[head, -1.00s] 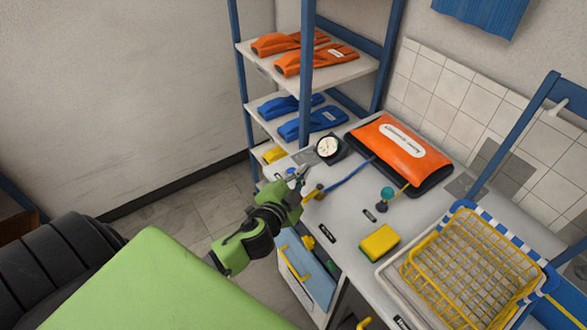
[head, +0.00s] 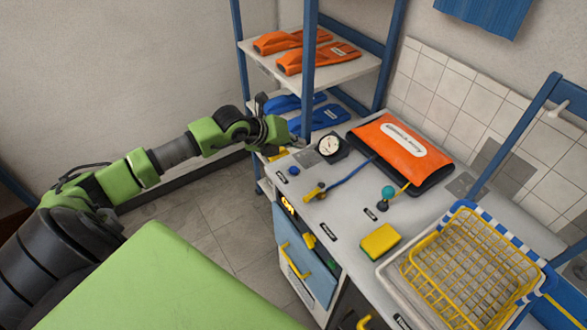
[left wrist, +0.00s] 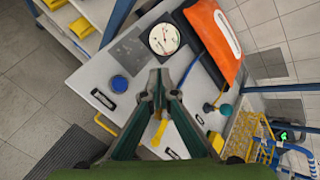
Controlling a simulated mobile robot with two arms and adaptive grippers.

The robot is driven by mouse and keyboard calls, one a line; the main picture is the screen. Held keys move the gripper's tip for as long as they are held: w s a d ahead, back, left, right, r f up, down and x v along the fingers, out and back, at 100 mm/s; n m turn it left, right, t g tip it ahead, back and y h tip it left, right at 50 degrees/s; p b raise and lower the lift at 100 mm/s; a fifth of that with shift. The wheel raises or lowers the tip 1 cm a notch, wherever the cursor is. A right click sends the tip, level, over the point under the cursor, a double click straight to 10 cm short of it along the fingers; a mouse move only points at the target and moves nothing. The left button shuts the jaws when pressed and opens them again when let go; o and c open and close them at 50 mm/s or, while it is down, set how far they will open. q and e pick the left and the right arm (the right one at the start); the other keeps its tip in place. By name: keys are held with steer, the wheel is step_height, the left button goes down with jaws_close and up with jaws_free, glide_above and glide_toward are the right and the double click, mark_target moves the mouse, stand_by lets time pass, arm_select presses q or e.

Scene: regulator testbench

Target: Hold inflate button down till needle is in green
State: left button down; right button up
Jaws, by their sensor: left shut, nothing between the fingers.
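A round blue button (head: 294,170) sits on the grey bench top near its left corner, uncovered. It also shows in the left wrist view (left wrist: 120,83), beside a small black label. The round white-faced gauge (head: 329,146) stands behind it; in the left wrist view (left wrist: 164,39) its dial shows coloured marks, but the needle's zone is too small to read surely. My left gripper (head: 302,141) is shut and empty, above the bench's left edge near the gauge, apart from the button. Its fingers (left wrist: 158,84) meet to the right of the button in the left wrist view. My right gripper is not in view.
A teal knob (head: 388,192), yellow sponge (head: 380,240) and yellow wire basket (head: 470,262) stand further right. A blue-framed shelf (head: 307,75) rises behind.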

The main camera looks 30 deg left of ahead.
arm_select(q)
steer(key=shift+a+y, duration=0.4)
steer(key=shift+a, duration=0.75)
steer(key=b, duration=0.5)
glide_above(292, 170)
step_height(292, 170, down, 8)
steer(key=shift+r, duration=0.1)
steer(key=shift+f+b, duration=0.4)
steer(key=shift+f, duration=0.05)
steer(key=shift+f+b, duration=0.4)
steer(key=shift+f, duration=0.05)
